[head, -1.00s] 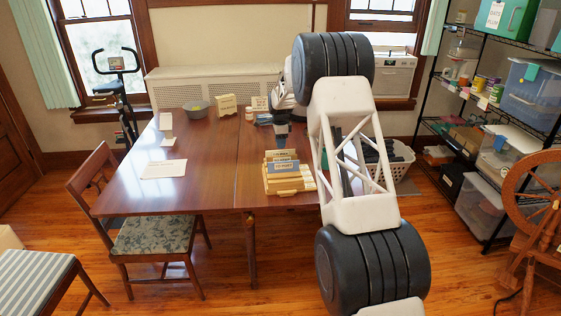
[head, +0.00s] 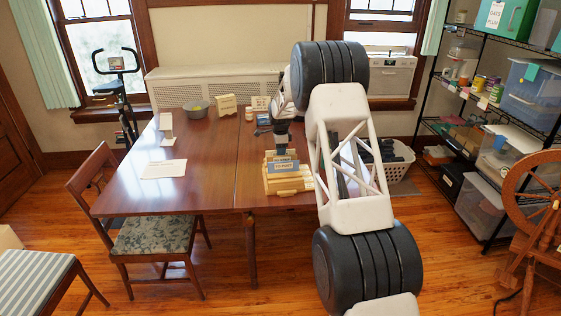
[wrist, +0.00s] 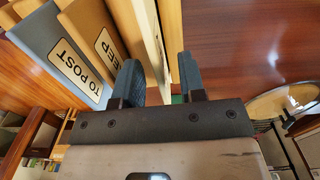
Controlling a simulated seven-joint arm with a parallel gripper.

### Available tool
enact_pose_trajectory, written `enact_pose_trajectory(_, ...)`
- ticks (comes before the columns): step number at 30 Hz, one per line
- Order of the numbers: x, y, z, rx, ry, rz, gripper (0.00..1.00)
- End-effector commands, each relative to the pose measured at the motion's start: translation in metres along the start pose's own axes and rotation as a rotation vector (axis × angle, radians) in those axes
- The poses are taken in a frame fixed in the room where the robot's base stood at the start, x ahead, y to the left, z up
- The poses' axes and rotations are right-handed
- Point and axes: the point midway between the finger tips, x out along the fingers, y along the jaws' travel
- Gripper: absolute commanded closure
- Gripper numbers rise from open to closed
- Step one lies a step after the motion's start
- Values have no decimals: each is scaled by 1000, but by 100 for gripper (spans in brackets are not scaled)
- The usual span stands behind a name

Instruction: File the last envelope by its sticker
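A wooden sorter (head: 290,187) with label dividers stands near the table's front edge, right of its middle. Its front blue-grey divider (wrist: 67,45) reads "TO POST"; a tan divider (wrist: 97,30) behind it ends in "EEP". My gripper (head: 279,146) points down at the back of the sorter. In the wrist view my gripper (wrist: 168,80) has its two dark fingers apart, with a narrow gap between them. Thin pale upright edges stand behind and beside the fingers; I cannot tell whether one is an envelope. No sticker is readable.
A white sheet (head: 164,169) and a small stand (head: 166,124) are on the table's left. A bowl (head: 196,107), a cream sign (head: 227,104) and another sign (head: 261,103) stand at the back. A laundry basket (head: 396,165) is right of the table.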

Motion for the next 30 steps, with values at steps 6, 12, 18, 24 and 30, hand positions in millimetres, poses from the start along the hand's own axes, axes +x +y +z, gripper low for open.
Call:
enact_pose_trajectory(6, 21, 1, 0, 0, 0, 2, 63)
enact_pose_trajectory(12, 25, 0, 0, 0, 0, 0, 63)
enact_pose_trajectory(18, 25, 0, 0, 0, 0, 0, 63)
enact_pose_trajectory(24, 25, 0, 0, 0, 0, 0, 63)
enact_pose_trajectory(30, 25, 0, 0, 0, 0, 1, 83)
